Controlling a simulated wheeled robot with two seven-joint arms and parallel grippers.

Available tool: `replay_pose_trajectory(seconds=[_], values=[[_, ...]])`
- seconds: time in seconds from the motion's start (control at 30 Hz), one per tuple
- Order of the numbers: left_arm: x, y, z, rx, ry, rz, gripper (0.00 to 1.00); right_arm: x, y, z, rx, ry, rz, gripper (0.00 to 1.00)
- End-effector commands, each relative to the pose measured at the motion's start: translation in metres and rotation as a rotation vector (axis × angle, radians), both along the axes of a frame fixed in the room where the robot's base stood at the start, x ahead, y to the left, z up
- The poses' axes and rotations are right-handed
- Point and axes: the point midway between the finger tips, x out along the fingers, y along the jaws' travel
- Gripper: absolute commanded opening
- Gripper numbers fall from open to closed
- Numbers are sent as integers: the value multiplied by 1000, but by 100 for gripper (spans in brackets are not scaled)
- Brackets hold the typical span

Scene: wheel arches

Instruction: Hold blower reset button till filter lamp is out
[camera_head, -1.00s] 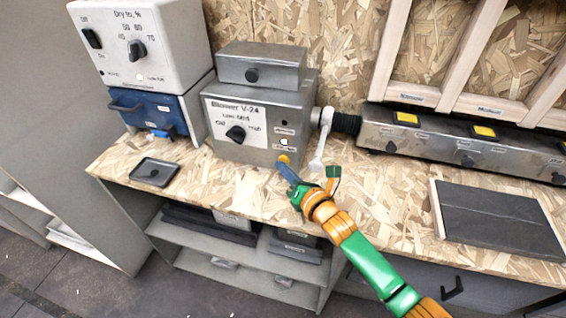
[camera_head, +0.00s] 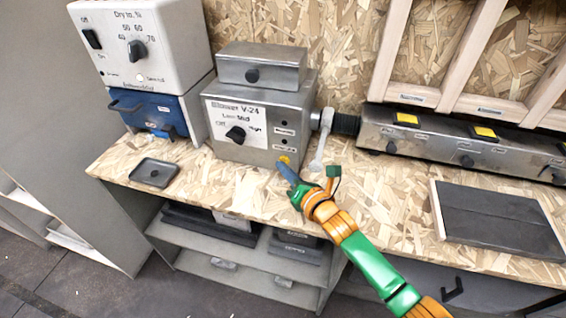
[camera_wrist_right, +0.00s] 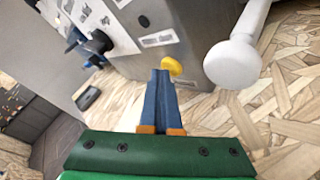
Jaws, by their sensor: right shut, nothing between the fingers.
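The grey blower box (camera_head: 225,150), labelled Blower V-24, stands on the wooden bench with a black dial (camera_head: 236,134). On the right of its front are two small round lamps, the upper (camera_head: 284,124) and the lower (camera_head: 284,141), both dark. Below them is the yellow button (camera_head: 285,158), also seen in the wrist view (camera_wrist_right: 172,65). My right gripper (camera_head: 282,166) is shut and empty, its blue fingertips (camera_wrist_right: 160,73) at the button and partly covering it. They seem to touch it; how far it is pressed cannot be told. My left gripper is out of view.
A white lever (camera_head: 321,145) sticks out just right of the button, close to my fingers. A white dryer box (camera_head: 165,60) with a lit lamp stands at left on a blue unit (camera_head: 150,112). A small dark tray (camera_head: 155,172) lies on the bench.

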Motion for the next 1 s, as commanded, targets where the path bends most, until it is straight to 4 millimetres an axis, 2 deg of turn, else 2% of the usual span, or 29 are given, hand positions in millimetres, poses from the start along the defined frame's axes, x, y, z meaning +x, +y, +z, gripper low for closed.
replay_pose_trajectory(seconds=[0.37, 0.7, 1.0], values=[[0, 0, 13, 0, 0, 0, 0, -15, 5, 2, 2, 1, 0, 0], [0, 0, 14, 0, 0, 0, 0, -18, 6, 0, 1, 0, 0, 0], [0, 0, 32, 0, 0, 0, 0, -46, 15, 2, 2, 3, 0, 0]])
